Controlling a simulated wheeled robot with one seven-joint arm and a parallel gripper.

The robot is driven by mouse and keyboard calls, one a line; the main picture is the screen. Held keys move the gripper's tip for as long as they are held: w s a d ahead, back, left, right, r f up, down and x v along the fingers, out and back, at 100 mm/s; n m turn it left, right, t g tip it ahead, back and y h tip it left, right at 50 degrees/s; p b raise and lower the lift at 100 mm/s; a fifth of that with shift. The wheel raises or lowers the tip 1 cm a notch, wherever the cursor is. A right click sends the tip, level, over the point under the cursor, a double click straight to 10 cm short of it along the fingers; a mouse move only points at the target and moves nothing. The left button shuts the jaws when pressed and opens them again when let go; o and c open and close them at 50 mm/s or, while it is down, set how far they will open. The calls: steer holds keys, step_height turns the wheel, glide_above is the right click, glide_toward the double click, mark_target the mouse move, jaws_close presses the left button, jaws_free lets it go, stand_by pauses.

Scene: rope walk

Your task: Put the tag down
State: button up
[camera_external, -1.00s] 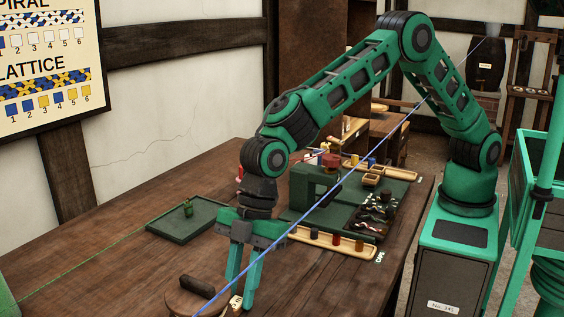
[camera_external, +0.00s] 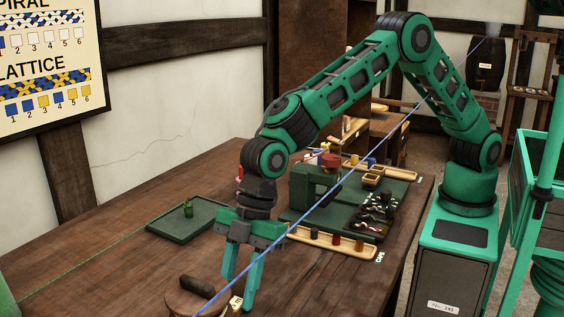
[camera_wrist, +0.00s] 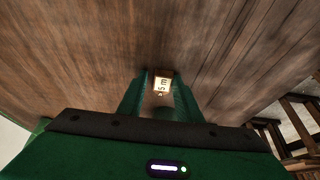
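The tag (camera_external: 236,302) is a small cream piece with dark marks, low in the external view beside a round wooden piece. In the wrist view the tag (camera_wrist: 162,84) shows its face, with "5 m" on it, between and just beyond my fingertips. It appears to lie on the table top. My gripper (camera_external: 239,292) points down over the table with its two green fingers apart. In the wrist view my gripper (camera_wrist: 161,80) shows a gap between the fingers, with the tag in line with it. Whether a finger still touches the tag cannot be told.
A round wooden piece with a dark handle (camera_external: 190,297) stands just left of the fingers. A blue line (camera_external: 330,196) runs diagonally past my gripper. A green tray (camera_external: 187,219) and a wooden tray of pegs (camera_external: 333,242) lie farther back. The table's left middle is clear.

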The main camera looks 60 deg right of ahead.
steer(key=shift+s+d+f, duration=0.1)
steer(key=shift+s+f, duration=0.6)
steer(key=shift+s, duration=0.05)
steer(key=shift+r, duration=0.4)
steer(key=v, duration=1.2)
steer(key=shift+w+r, duration=0.45)
steer(key=shift+w, duration=0.05)
